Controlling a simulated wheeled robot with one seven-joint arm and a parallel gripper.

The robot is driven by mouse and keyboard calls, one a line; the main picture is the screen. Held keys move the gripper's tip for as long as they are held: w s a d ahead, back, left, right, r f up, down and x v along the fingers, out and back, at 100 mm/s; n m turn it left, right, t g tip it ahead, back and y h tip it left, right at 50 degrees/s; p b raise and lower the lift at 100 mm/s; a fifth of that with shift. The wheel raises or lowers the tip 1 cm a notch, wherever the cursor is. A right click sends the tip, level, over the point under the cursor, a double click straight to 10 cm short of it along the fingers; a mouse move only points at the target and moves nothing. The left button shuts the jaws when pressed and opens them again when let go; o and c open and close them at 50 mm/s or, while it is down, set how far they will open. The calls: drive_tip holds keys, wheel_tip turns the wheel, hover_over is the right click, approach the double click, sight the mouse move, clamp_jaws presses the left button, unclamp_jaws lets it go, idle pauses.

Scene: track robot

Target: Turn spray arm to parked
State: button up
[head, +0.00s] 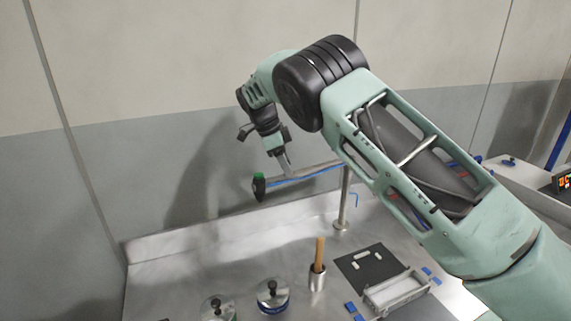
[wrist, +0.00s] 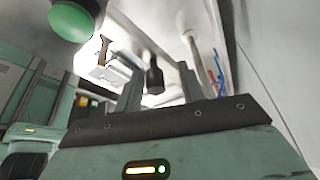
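The spray arm (head: 312,174) is a thin grey bar with a blue line along it. It reaches left from an upright steel post (head: 343,203) to a black head (head: 259,190) with a green top. The green top (wrist: 70,22) is large at upper left in the wrist view. My gripper (head: 287,170) points down at the bar near its black head, seeming to meet it or nearly so. In the wrist view my gripper (wrist: 158,82) shows two fingers apart, with a dark cylinder visible between them. Whether a finger touches the bar is unclear.
Below is a steel bench with a wooden handle (head: 319,254) in a metal cup (head: 317,278), lidded round pots (head: 272,296), a black plate (head: 368,262) and a pale rack (head: 395,291). A wall (head: 150,170) stands behind. The bench's back left is clear.

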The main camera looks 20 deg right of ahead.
drive_tip(key=p+v, duration=0.4)
drive_tip(key=v, duration=1.3)
drive_tip(key=shift+r, duration=0.2)
drive_tip(key=shift+a, duration=0.1)
